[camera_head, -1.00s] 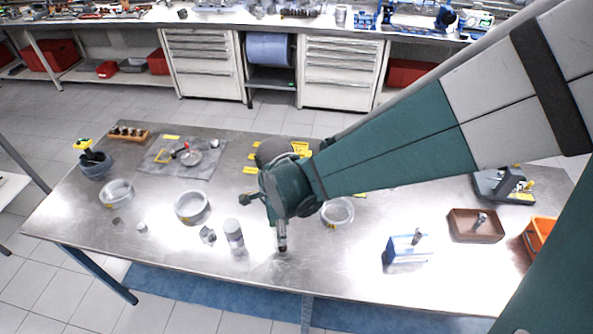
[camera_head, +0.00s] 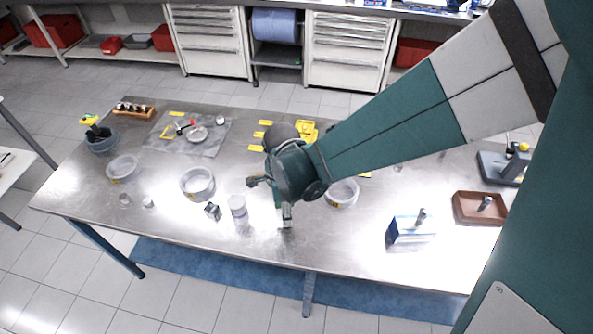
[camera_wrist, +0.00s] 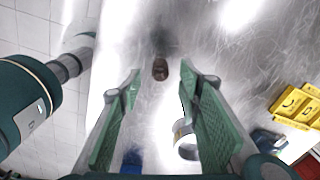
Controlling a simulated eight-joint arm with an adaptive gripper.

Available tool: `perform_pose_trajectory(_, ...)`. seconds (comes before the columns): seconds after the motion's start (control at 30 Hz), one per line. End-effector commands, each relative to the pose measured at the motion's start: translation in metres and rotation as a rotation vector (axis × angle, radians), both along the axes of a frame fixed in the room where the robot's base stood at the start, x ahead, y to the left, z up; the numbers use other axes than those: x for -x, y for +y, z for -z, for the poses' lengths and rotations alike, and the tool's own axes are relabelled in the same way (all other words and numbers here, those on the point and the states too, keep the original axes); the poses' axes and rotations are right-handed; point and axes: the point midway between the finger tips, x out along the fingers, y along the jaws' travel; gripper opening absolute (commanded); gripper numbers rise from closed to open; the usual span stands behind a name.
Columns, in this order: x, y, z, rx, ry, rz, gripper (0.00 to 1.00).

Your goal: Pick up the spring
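In the wrist view, a small dark brown upright piece (camera_wrist: 160,68), which looks like the spring, stands on the shiny metal table. It lies ahead of my gripper (camera_wrist: 160,82), roughly midway between the two green-padded fingers. The fingers are apart with nothing between their pads, so my gripper is open. Its coils are too blurred to make out. In the head view, my gripper (camera_head: 287,218) points down low over the front middle of the table (camera_head: 335,245). I cannot make out the spring there; the gripper may hide it.
A white-grey bottle (camera_head: 238,209) and a small metal block (camera_head: 212,211) stand left of my gripper. A clear ring-shaped tub (camera_head: 341,193) is to its right. A blue box (camera_head: 410,231) and a brown tray (camera_head: 480,208) stand farther right. Yellow parts (camera_wrist: 298,105) lie at the wrist view's right.

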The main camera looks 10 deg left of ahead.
Motion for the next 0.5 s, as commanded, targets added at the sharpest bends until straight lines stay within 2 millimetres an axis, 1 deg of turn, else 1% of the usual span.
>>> perform_pose_trajectory(0.27,0.0,0.0,0.005,0.0,0.0,0.0,0.34)
perform_pose_trajectory(0.5,-0.001,-0.001,0.023,0.0,0.0,0.0,0.34)
